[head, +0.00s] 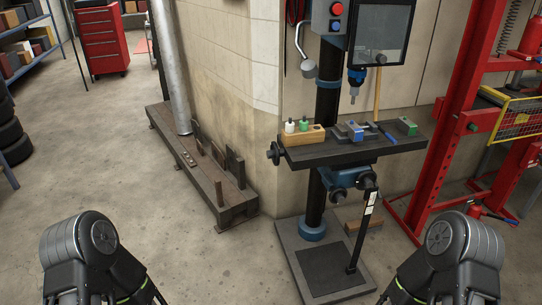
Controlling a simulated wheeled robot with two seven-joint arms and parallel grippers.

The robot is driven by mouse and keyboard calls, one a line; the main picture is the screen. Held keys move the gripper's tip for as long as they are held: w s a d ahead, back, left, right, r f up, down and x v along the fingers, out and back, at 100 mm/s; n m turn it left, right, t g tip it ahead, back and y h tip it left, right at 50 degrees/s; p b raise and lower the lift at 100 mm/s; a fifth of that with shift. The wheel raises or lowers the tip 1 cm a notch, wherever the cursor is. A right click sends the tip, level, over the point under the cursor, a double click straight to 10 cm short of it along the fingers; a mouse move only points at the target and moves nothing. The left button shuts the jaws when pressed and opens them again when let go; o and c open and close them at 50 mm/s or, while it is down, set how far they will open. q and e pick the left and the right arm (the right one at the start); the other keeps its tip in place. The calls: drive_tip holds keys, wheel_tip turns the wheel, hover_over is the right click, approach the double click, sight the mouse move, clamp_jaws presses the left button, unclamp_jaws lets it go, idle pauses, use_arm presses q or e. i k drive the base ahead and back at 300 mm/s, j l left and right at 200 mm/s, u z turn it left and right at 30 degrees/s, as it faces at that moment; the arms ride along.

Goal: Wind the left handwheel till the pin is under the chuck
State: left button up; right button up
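A drill press with a dark work table (325,155) stands right of centre. The left handwheel (273,153), a small dark wheel, sits at the table's left end. The blue chuck (356,77) hangs above the table, with a grey bit below it. A blue and grey vise (351,131) is on the table, roughly under the chuck; I cannot make out the pin. My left gripper (150,293) is at the bottom left edge and my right gripper (393,293) at the bottom right, both far from the handwheel. Their fingers are too cut off to judge.
A wooden block with white and green bottles (303,129), a green block (407,126) and a blue-handled tool (386,134) are on the table. A red frame (450,150) stands right. A low rack (205,170) lies along the wall. Floor in front is clear.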

sight(273, 154)
drive_tip(key=i+l+u, duration=0.2)
drive_tip(key=l, duration=0.15)
drive_tip(key=i+l+u, duration=0.15)
drive_tip(key=l, duration=0.2)
drive_tip(key=i+l+u, duration=0.2)
drive_tip(key=l, duration=0.2)
drive_tip(key=i+l+u, duration=0.2)
drive_tip(key=l, duration=0.25)
drive_tip(key=l+u, duration=0.15)
drive_tip(key=l, duration=0.25)
drive_tip(key=i+l+u, duration=0.2)
drive_tip(key=l, duration=0.25)
drive_tip(key=k, duration=0.05)
